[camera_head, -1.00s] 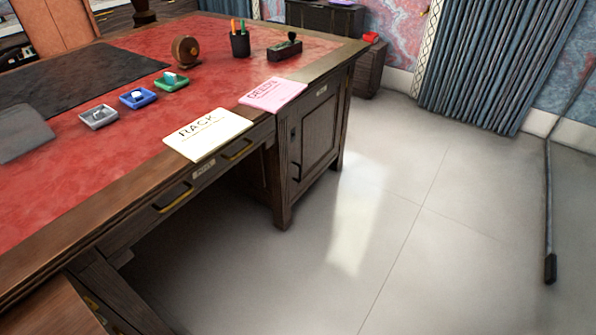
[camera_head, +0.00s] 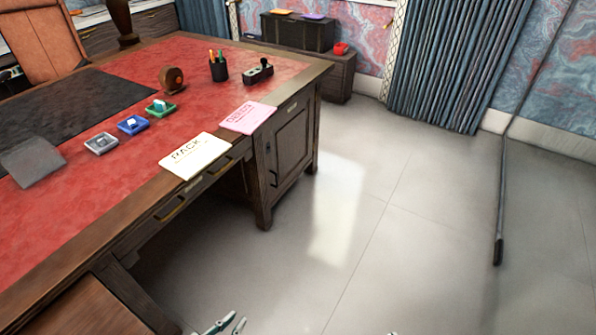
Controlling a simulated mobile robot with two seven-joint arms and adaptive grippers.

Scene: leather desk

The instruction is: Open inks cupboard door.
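The desk's right pedestal has a closed dark wooden cupboard door (camera_head: 291,146) in its side, with a small label (camera_head: 292,107) above it that is too small to read. I cannot confirm that this is the inks cupboard. A dark lock or handle plate shows at the door's left edge. My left gripper (camera_head: 228,325) shows only its fingertips at the bottom edge. They are apart with nothing visible between them, well short of the door. Only a tiny tip of my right gripper (camera_head: 392,333) shows at the bottom edge, so its state is hidden.
The red leather desk (camera_head: 75,210) fills the left, with small trays, a pen cup (camera_head: 218,70) and two paper signs on it. A brown wooden surface (camera_head: 85,315) lies at lower left. Grey floor (camera_head: 400,240) is open before the door. A dark pole (camera_head: 501,210) stands right.

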